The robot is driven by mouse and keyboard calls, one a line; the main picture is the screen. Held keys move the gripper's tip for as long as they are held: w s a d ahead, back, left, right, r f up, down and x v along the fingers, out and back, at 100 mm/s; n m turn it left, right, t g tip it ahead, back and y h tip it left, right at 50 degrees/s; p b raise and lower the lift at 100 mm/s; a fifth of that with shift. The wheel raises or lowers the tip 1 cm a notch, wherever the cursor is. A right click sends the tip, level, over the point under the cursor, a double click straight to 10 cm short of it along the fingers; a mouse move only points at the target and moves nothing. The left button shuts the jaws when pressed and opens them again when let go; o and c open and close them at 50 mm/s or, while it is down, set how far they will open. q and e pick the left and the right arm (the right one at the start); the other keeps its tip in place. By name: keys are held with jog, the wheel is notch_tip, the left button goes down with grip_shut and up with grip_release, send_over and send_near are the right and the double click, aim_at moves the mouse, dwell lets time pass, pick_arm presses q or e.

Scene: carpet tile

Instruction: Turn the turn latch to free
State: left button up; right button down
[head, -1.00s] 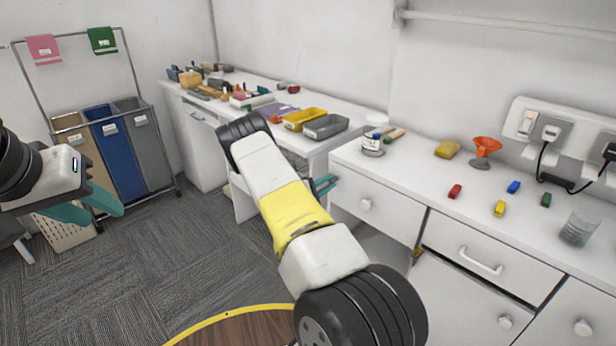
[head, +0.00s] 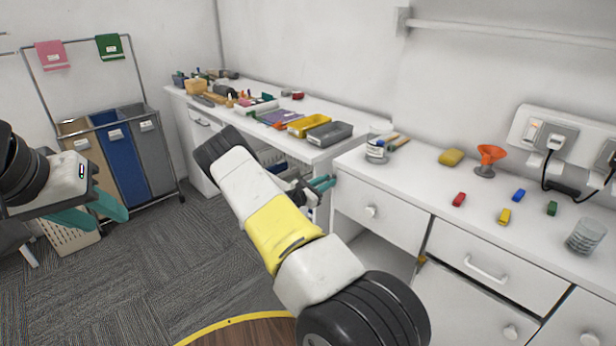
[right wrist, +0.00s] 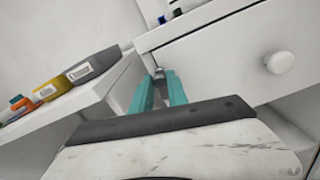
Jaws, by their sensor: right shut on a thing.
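The turn latch (right wrist: 158,73) shows in the right wrist view as a small grey metal piece at the left edge of a white drawer front. My right gripper (right wrist: 159,86) has its teal fingers closed on it, one on each side. In the head view my right gripper (head: 322,184) is at the left front corner of the white cabinet (head: 376,209), and the latch is hidden there. The latch's exact angle cannot be told. My left gripper (head: 108,216) is empty at the left, its teal fingers apart, far from the latch.
A round white knob (right wrist: 279,62) is on the drawer to the right of the latch. A bench with yellow and grey trays (head: 330,134) stands to the left of the cabinet. A jar (head: 376,152), sponge, funnel and small blocks stand on the cabinet top. Carpet floor is open at the left.

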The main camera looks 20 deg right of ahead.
jog(key=shift+w+a+n, duration=0.2)
jog(key=shift+w+n, duration=0.2)
jog(key=shift+n, duration=0.7)
jog(key=c, duration=1.3)
grip_release()
jog(key=shift+a, duration=0.1)
jog(key=v, duration=0.7)
jog(key=shift+s+a, duration=0.15)
jog(key=shift+a, duration=0.15)
